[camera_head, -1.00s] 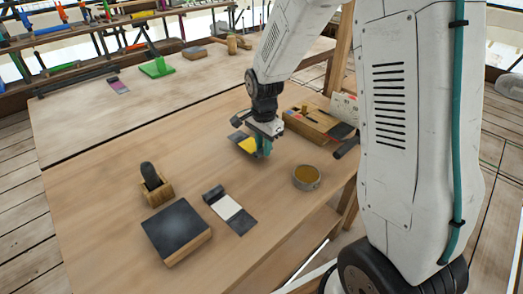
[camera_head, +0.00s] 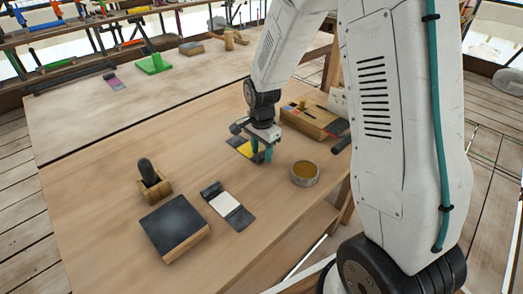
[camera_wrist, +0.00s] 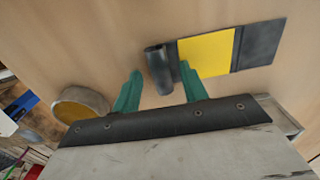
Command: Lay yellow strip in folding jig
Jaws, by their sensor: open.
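The yellow strip (camera_head: 245,149) lies on the workbench, with a yellow middle and dark ends. In the wrist view its yellow part (camera_wrist: 207,54) is flat, with a flat dark panel at right and a curled dark end at left. My gripper (camera_head: 262,152) is open above the strip's near right end. In the wrist view the teal fingers of my gripper (camera_wrist: 161,86) stand apart on either side of the curled end, and the right finger overlaps the yellow's edge. I cannot tell whether they touch it. A wooden block with fittings (camera_head: 312,121) stands behind right, possibly the folding jig.
A strip with a white middle (camera_head: 225,202) lies nearer. A black-topped block (camera_head: 175,226), a dark-handled tool in a wooden holder (camera_head: 151,179) and a round tin (camera_head: 304,174) stand around it. The bench's middle left is clear.

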